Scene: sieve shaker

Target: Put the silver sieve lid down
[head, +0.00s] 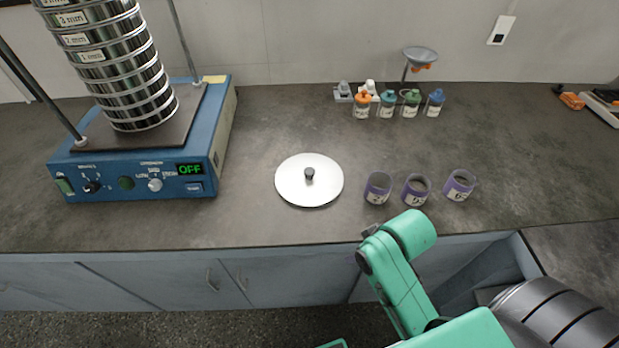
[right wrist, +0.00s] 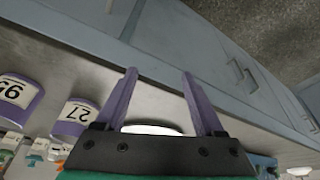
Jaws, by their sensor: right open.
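The silver sieve lid (head: 292,187), a round disc with a dark knob, lies flat on the grey bench, knob up, between the shaker and the cups. Part of its bright rim also shows in the right wrist view (right wrist: 152,130), past my gripper's base. My right gripper (right wrist: 158,75) is open and empty, its two purple fingers apart near the bench's front edge. In the head view my right arm is at the front, right of the lid, and its fingers cannot be made out. My left gripper is not in view.
A blue shaker (head: 140,165) reading OFF carries a tall sieve stack (head: 135,85) at left. Purple-banded cups (head: 378,188) stand right of the lid. Small capped bottles (head: 387,104) and a funnel stand (head: 420,56) are behind. The bench around the lid's back is clear.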

